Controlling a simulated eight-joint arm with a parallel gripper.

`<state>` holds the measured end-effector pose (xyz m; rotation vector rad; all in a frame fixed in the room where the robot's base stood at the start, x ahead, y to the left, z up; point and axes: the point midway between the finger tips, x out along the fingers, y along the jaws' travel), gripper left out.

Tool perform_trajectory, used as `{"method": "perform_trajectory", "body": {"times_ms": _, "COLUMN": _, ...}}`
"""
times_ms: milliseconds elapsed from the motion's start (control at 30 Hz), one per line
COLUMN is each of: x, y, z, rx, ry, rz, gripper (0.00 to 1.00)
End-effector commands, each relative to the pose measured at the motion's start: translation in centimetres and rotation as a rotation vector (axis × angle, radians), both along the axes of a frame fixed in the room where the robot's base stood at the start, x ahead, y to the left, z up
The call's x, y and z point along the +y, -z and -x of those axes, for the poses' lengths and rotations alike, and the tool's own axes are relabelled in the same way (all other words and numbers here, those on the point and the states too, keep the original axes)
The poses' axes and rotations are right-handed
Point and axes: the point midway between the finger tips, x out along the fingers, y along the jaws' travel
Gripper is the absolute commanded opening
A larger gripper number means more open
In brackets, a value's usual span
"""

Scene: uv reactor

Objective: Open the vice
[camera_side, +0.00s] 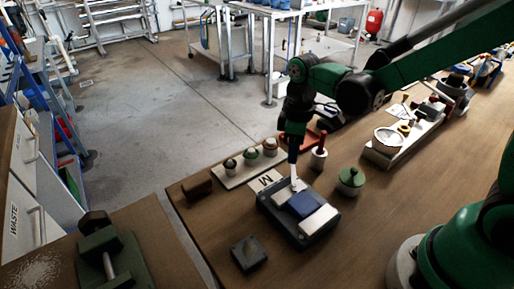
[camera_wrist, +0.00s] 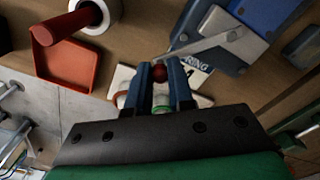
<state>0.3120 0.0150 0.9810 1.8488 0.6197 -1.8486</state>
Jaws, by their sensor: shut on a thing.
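A dark grey device (camera_side: 302,234) with two pale plates and a blue block between them lies on the wooden bench; it looks like the vice. In the wrist view its blue block (camera_wrist: 268,14) and a pale plate are at the upper right. A thin grey lever (camera_wrist: 200,43) runs from this plate to a dark red ball knob (camera_wrist: 160,73). My gripper (camera_wrist: 160,68) is shut on this knob, with a finger on each side. In the side view my gripper (camera_side: 294,178) points down at the device's back left end. The knob is hidden there.
A lettered card (camera_side: 266,181) lies behind the device. A red tray (camera_wrist: 72,62) and a white cylinder with a red handle (camera_side: 319,158) stand close by. A green-lidded pot (camera_side: 351,181) is to the right, a dark block (camera_side: 248,253) in front.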

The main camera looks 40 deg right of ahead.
Motion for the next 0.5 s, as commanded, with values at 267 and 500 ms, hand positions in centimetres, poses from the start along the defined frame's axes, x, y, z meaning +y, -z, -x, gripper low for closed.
{"method": "perform_trajectory", "body": {"times_ms": 267, "x": -0.4, "y": 0.0, "z": 0.4, "rx": 0.002, "ry": 0.080, "rz": -0.001, "gripper": 0.00}}
{"method": "perform_trajectory", "body": {"times_ms": 500, "x": -1.2, "y": -0.1, "z": 1.3, "rx": 0.002, "ry": 0.258, "rz": -0.001, "gripper": 0.00}}
